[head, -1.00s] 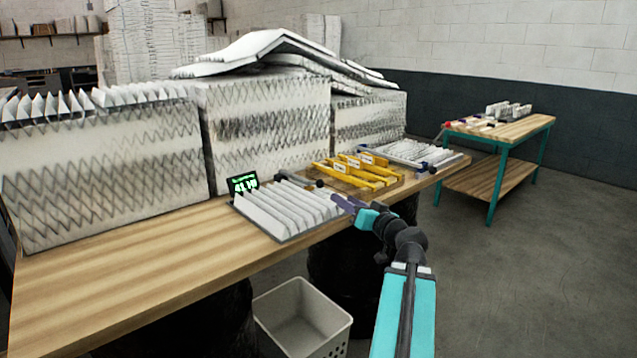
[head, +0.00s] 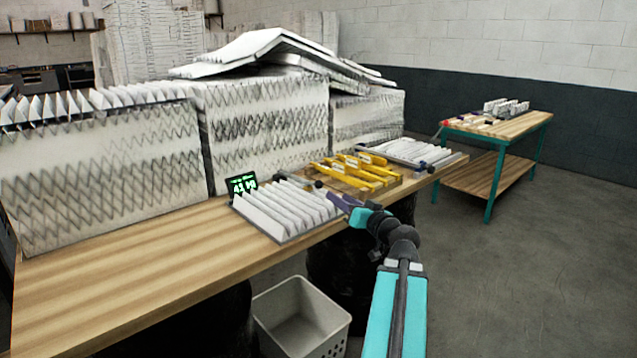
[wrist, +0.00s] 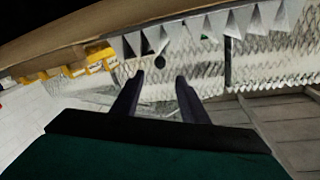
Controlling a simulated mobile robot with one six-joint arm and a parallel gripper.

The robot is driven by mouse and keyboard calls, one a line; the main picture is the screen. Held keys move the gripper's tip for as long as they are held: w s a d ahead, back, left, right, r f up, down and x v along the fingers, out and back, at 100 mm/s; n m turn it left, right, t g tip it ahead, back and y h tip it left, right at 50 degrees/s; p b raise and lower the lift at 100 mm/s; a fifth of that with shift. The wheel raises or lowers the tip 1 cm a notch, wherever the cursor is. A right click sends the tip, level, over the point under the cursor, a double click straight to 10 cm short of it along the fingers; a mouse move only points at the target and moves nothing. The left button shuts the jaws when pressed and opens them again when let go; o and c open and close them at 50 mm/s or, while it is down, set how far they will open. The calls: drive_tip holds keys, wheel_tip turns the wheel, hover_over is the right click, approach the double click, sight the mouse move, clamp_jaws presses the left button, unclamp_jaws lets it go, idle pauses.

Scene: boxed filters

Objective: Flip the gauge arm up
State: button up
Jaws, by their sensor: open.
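The gauge arm (head: 302,181) looks like a thin bar lying low along the back right of the rack of white pleated filters (head: 285,210), with a dark round knob (head: 318,184) at its right end. A small black display with green digits (head: 242,185) stands at the rack's back left corner. My gripper (head: 335,200) is at the rack's right edge, just below and right of the knob. In the wrist view its two dark fingers (wrist: 160,78) are apart and empty. A black ball (wrist: 160,62) shows just beyond the fingertips, between them; contact cannot be told.
Yellow filter pieces (head: 355,172) sit on the wooden bench (head: 130,270) just behind my gripper, with another white rack (head: 410,152) beyond. Tall filter boxes (head: 265,130) line the back. A white bin (head: 300,315) stands below. The bench's front left is bare.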

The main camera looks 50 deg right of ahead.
sight(321, 186)
drive_tip(key=shift+p+x, duration=2.7)
drive_tip(key=shift+x, duration=3.8)
drive_tip(key=shift+f, duration=0.1)
clamp_jaws()
drive_tip(key=shift+a, duration=0.1)
